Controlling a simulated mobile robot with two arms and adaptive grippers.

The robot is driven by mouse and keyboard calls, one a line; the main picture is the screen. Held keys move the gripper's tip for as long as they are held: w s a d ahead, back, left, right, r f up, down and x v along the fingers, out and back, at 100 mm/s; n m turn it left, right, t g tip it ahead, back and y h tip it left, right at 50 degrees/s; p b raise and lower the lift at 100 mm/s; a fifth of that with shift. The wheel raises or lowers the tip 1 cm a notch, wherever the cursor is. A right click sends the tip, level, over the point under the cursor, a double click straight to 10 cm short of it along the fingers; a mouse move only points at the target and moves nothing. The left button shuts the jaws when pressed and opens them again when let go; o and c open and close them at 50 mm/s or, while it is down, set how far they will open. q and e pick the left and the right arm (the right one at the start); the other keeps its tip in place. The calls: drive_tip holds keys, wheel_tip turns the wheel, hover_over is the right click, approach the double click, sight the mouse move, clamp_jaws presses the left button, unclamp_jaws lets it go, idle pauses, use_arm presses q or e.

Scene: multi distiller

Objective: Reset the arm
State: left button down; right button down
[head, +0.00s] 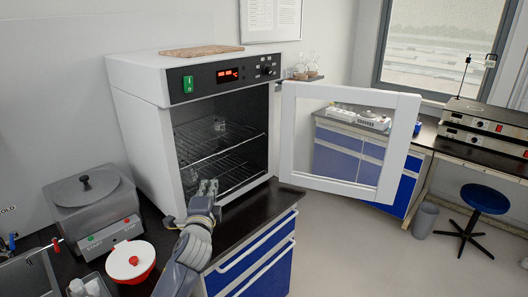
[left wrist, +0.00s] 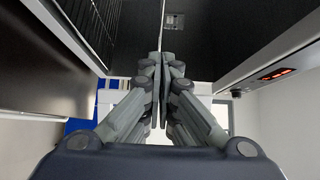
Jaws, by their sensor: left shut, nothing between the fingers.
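My left gripper (head: 208,188) is in front of the open drying oven (head: 145,115), by the lower front of its chamber. It is shut and empty. In the left wrist view the fingers of my left gripper (left wrist: 160,58) are pressed together, pointing toward the dark oven interior (left wrist: 203,22). A small clear glass vessel (head: 219,123) stands on the upper wire rack inside the oven, apart from the gripper. My right gripper is not in view.
The oven door (head: 398,150) stands wide open to the right. On the black bench, a grey heating bath (head: 92,205) and a red-and-white round container (head: 130,261) stand to the left. A blue stool (head: 484,198) and grey bin (head: 425,220) stand at right. The middle floor is clear.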

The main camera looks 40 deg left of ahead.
use_arm(q)
drive_tip(key=s+d+f+n+g+h, duration=0.2)
drive_tip(key=s+d+f+h, duration=0.15)
drive_tip(key=d+f, duration=0.55)
drive_tip(key=s+d+f+n+g+h, duration=0.3)
drive_tip(key=s+d+f, duration=0.1)
drive_tip(key=d+f, duration=0.45)
drive_tip(key=s+d+f+n+g+h, duration=0.2)
drive_tip(key=s+d+f+g+h, duration=0.1)
drive_tip(key=s+d, duration=0.5)
drive_tip(key=s+d+f+n+g+h, duration=0.1)
drive_tip(key=s+d+f+g+h, duration=0.15)
drive_tip(key=s+d, duration=0.6)
wheel_tip(320, 180, down, 26)
drive_tip(key=d+g, duration=0.1)
drive_tip(key=d, duration=0.1)
drive_tip(key=s+a+f, duration=0.1)
drive_tip(key=s+f, duration=0.7)
drive_tip(key=s+a+f+g, duration=0.1)
drive_tip(key=s+a+f, duration=0.1)
drive_tip(key=s+f, duration=0.7)
drive_tip(key=shift+a, duration=0.25)
